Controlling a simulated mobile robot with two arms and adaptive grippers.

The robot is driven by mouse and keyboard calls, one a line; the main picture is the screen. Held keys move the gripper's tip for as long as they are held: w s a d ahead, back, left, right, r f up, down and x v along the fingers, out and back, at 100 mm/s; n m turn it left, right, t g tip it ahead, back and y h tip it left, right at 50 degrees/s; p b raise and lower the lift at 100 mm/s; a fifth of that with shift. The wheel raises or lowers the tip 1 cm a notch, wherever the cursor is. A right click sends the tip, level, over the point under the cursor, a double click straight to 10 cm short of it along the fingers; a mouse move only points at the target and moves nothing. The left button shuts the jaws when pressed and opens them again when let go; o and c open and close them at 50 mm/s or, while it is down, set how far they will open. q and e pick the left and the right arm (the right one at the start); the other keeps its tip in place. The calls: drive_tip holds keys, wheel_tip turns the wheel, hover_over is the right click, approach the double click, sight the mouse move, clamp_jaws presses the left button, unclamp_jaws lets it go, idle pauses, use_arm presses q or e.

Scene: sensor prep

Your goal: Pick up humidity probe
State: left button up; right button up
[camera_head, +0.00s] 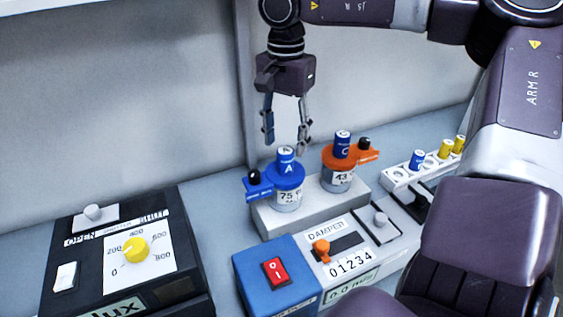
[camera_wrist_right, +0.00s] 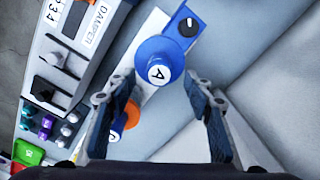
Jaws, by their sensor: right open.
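No thing in view is labelled as the humidity probe. A blue cylinder marked A (camera_head: 286,158) stands upright in a small jar with a blue collar (camera_head: 287,176) and a 75 label. A dark blue cylinder marked C (camera_head: 342,143) stands in a similar jar with an orange collar (camera_head: 362,158) and a 43 label. My right gripper (camera_head: 287,136) is open and empty, pointing down just above and behind cylinder A, apart from it. In the right wrist view, cylinder A (camera_wrist_right: 158,72) shows just beyond the open fingers (camera_wrist_right: 158,98). My left gripper is out of view.
Both jars stand on a grey block (camera_head: 317,208). A white rack (camera_head: 399,179) with blue and yellow cylinders is at the right. A damper panel (camera_head: 345,241) and blue switch box (camera_head: 262,290) are in front. A black dial box (camera_head: 185,262) is at the left. A wall is behind.

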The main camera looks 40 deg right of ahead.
sight(285, 150)
wheel_tip(285, 150, down, 5)
drive_tip(key=shift+r+p, duration=0.15)
drive_tip(key=shift+p, duration=0.7)
drive_tip(key=shift+f, duration=0.3)
drive_tip(key=c, duration=1.2)
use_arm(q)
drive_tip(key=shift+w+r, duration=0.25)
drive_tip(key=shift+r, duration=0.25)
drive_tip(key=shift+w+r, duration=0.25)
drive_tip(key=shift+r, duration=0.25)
use_arm(e)
drive_tip(key=shift+c, duration=0.4)
drive_tip(key=shift+r, duration=0.15)
